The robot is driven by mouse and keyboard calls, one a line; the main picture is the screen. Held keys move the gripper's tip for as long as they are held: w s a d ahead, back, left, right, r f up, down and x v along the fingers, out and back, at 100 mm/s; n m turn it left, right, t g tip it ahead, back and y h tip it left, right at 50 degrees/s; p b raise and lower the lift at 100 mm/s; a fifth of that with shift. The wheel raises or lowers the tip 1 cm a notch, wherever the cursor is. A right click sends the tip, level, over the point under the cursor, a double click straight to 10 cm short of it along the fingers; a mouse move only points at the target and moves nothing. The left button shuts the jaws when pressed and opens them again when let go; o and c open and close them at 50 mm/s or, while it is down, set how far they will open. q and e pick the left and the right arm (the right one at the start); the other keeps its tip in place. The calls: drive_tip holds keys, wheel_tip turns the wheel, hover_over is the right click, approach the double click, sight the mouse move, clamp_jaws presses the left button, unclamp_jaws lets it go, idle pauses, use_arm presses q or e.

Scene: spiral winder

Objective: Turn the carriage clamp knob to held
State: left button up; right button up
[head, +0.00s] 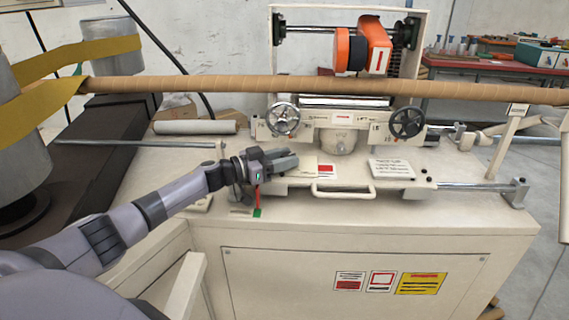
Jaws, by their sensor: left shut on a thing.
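My left gripper (280,160) reaches in from the left to the front left of the cream carriage (340,134). Its dark fingers are shut at the carriage's lower left, over the spot of the carriage clamp knob. The knob itself is mostly hidden behind the fingers, so its turn position cannot be read. Just below the gripper, a red strip (257,193) and a green patch (257,212) show on the machine's front edge. My right gripper is not in view.
Two handwheels, one pale (283,119) and one black (407,122), face front on the carriage. A long brown tube (240,88) runs across above. A front pull handle (343,192) sits right of my gripper. Steel rods (465,185) edge the cream bench (450,225).

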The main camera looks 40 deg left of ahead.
use_arm(q)
drive_tip(key=shift+a+f+m+g+h+b, duration=0.1)
drive_tip(key=shift+a+m+g+h+b, duration=0.05)
drive_tip(key=shift+m+g+h+b, duration=0.8)
drive_tip(key=shift+h, duration=0.35)
drive_tip(key=o, duration=1.1)
drive_tip(key=shift+c, duration=0.2)
drive_tip(key=shift+v, duration=3.5)
